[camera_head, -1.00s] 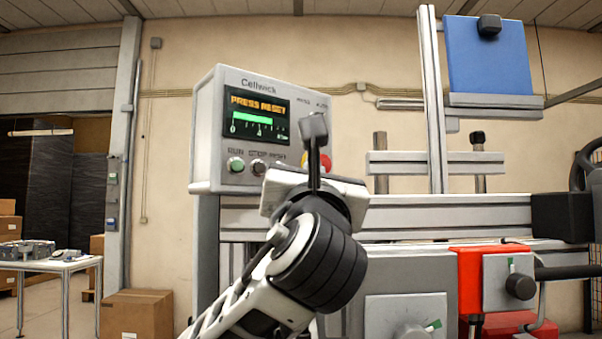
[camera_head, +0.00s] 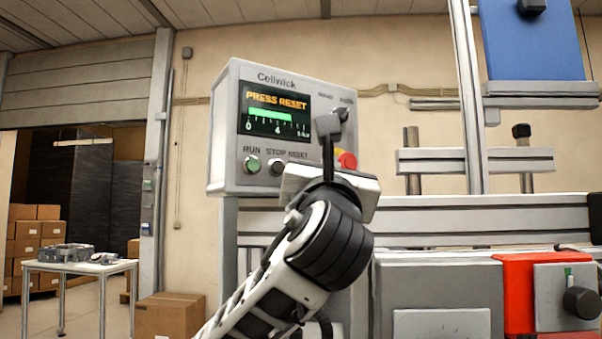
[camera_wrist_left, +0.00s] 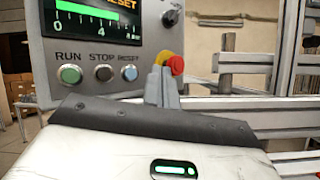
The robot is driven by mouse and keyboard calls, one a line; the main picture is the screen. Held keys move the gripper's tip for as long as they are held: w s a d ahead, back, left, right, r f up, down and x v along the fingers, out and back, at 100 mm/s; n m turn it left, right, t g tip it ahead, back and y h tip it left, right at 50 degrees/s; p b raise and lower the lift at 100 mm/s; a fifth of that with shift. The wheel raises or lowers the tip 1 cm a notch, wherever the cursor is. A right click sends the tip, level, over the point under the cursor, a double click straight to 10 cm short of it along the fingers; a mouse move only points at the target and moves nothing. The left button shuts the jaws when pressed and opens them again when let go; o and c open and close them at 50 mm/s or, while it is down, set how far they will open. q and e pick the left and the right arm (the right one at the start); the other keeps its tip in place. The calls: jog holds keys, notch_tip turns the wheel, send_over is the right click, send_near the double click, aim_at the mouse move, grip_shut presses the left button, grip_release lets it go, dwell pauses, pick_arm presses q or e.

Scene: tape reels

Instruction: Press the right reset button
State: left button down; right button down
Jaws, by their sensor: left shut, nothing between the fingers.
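The control box (camera_head: 225,135) has a screen (camera_head: 274,107) reading PRESS RESET. Below it are a green RUN button (camera_head: 252,164) and a dark STOP button (camera_head: 277,167). In the wrist view, the blue RESET button (camera_wrist_left: 130,74) sits right of STOP; my left arm hides it in the head view. My left gripper (camera_head: 331,124) is shut and empty in front of the box's right part. In the wrist view its fingertips (camera_wrist_left: 160,72) stand right of RESET, overlapping the emergency stop's edge. I cannot tell any contact. My right gripper is out of view.
A red emergency stop (camera_wrist_left: 174,64) with a yellow collar is close beside the fingertips. A dark knob (camera_wrist_left: 169,18) is above. Metal rails (camera_head: 420,220) and a red unit (camera_head: 515,290) stand right. A table (camera_head: 80,267) and cartons (camera_head: 170,315) stand left.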

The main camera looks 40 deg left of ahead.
pick_arm(q)
jog(key=a, duration=0.1)
jog(key=w+a, duration=0.1)
jog(key=a, duration=0.1)
jog(key=w+a, duration=0.1)
jog(key=shift+a, duration=0.3)
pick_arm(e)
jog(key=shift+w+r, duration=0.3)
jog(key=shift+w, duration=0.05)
pick_arm(q)
jog(key=shift+s, duration=0.1)
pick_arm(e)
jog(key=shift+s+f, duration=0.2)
pick_arm(q)
jog(key=shift+a, duration=0.1)
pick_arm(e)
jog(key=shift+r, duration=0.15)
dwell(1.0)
pick_arm(q)
jog(key=shift+a, duration=0.3)
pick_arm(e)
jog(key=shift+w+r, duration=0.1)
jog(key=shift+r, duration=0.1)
